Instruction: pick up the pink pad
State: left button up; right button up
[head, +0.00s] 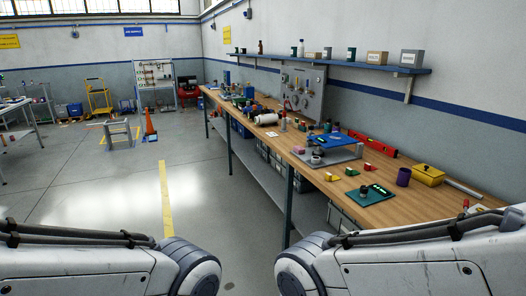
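A small pink item (299,150), possibly the pink pad, lies on the long wooden workbench (440,208), at the left end of a grey board (345,154). It is too small to make out its exact shape. My two white arms reach in at the bottom left and bottom right, well short of the bench items. Both grippers are outside the view.
Nearby are a red level (372,147), a green board (371,195), a purple cup (404,177) and a yellow box (428,174). The floor left of the bench is open, with an orange cone (150,126) farther back.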

aim_at(298, 149)
jog(key=z, duration=0.2)
jog(key=i, duration=2)
jog(key=z, duration=0.2)
